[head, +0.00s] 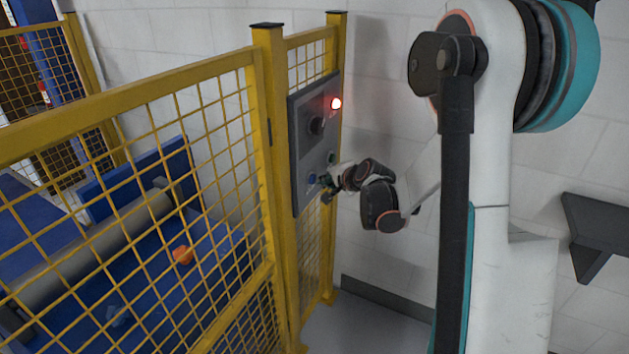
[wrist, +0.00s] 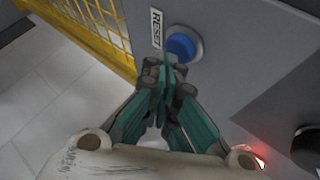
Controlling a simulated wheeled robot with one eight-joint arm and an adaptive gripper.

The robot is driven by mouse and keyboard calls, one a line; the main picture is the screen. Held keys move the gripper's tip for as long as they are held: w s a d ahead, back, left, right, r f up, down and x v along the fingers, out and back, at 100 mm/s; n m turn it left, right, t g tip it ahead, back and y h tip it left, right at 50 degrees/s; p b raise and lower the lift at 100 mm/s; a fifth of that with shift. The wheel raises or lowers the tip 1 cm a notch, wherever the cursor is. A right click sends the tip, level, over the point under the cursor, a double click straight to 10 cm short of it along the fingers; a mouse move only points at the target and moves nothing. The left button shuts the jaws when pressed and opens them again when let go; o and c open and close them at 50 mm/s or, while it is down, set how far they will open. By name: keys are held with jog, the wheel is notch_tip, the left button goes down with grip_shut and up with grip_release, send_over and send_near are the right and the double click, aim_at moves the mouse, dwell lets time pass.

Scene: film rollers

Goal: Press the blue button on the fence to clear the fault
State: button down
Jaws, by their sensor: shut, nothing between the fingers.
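The blue button (wrist: 182,46) is on a grey control panel (wrist: 245,50), beside a white label reading RESET (wrist: 156,28). In the head view the button (head: 311,179) is small, low on the panel (head: 301,150), which is mounted on the yellow fence. My gripper (wrist: 170,66) is shut and empty, with its fingertips at the button's lower edge in the wrist view. I cannot tell whether they touch it. In the head view my gripper (head: 328,186) is at the panel's lower right, just right of the button.
A red lamp (head: 336,104) glows at the panel's top right, above a black knob (head: 317,125). The yellow mesh fence (head: 265,150) runs left, with a roller (head: 120,235) and an orange object (head: 182,255) behind it. A dark bracket (head: 595,230) is at the right wall.

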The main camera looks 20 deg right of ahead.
jog(key=shift+w+a, duration=0.25)
jog(key=shift+w, duration=0.1)
dwell(0.6)
dwell(0.3)
jog(key=shift+s+d, duration=0.5)
jog(key=shift+s, duration=0.2)
jog(key=shift+s+d+b, duration=0.2)
jog(key=shift+s+d, duration=0.6)
jog(key=shift+s, duration=0.2)
jog(key=shift+s+d+b, duration=0.2)
jog(key=shift+s+d, duration=0.55)
jog(key=shift+s, duration=0.25)
